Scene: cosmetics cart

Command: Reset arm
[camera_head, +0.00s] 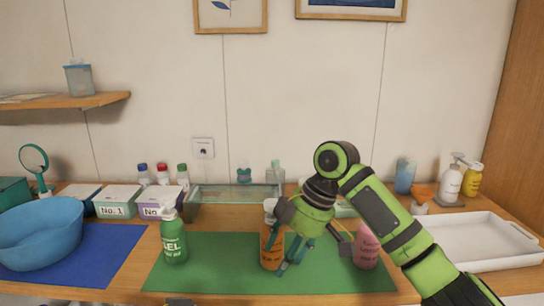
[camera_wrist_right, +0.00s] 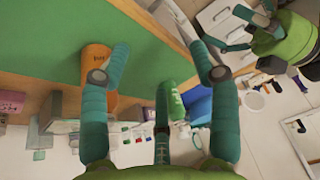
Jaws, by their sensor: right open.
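My right gripper (camera_head: 296,245) is open beside the orange bottle (camera_head: 270,245) on the green mat (camera_head: 215,270). In the right wrist view, the fingers of this gripper (camera_wrist_right: 159,50) are spread with nothing between the tips. The orange bottle (camera_wrist_right: 97,57) shows there behind the left finger, outside the grasp. A green gel bottle (camera_head: 174,242) stands upright at the mat's left, and a pink bottle (camera_head: 366,248) at its right, partly hidden by my arm. My left gripper (camera_wrist_right: 235,40) shows at the top right of the right wrist view, its fingers apart and empty.
A blue basin (camera_head: 40,235) sits on a blue mat (camera_head: 95,265) at left. Labelled boxes (camera_head: 117,201) and a glass tray (camera_head: 235,197) stand behind. A white tray (camera_head: 470,240) is at right, with pump bottles (camera_head: 450,184) behind it. The space above is clear.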

